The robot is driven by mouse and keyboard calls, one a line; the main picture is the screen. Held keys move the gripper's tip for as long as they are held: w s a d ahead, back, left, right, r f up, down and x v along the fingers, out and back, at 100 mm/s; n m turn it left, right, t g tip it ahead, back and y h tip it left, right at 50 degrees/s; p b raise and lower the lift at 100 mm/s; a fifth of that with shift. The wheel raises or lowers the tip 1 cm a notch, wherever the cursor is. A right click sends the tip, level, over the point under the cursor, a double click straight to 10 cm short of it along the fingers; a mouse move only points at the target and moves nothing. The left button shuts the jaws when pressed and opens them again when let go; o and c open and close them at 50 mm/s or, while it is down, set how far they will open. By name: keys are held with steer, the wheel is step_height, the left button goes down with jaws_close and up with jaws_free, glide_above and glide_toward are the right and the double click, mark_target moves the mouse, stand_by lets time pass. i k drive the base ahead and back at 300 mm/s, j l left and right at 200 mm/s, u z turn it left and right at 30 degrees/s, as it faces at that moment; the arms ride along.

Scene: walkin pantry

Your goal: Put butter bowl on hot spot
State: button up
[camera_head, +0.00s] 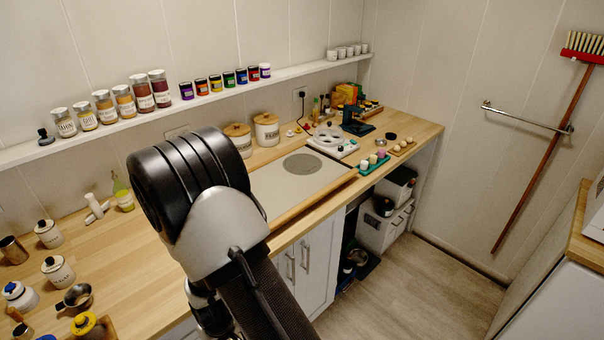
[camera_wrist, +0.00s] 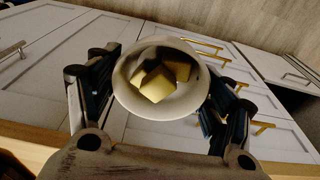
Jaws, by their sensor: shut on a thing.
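The butter bowl (camera_wrist: 143,107), white with several yellow butter pieces (camera_wrist: 165,80) in it, is between the fingers of my gripper (camera_wrist: 160,92) in the wrist view. The gripper is shut on it. Cabinet fronts show behind and below the bowl, so it appears to be in front of the counter, not over it. In the head view my arm hides the bowl and most of my gripper. The hot spot appears to be the dark grey disc (camera_head: 302,164) on a pale panel (camera_head: 275,193) set in the wooden counter. Nothing stands on the disc.
Wooden-lidded canisters (camera_head: 267,129) stand behind the panel. Jars line the shelf (camera_head: 120,122). White cabinets (camera_head: 312,258) front the counter; the floor (camera_head: 440,285) is clear.

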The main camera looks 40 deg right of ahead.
mark_target(303, 164)
steer(key=l, duration=2)
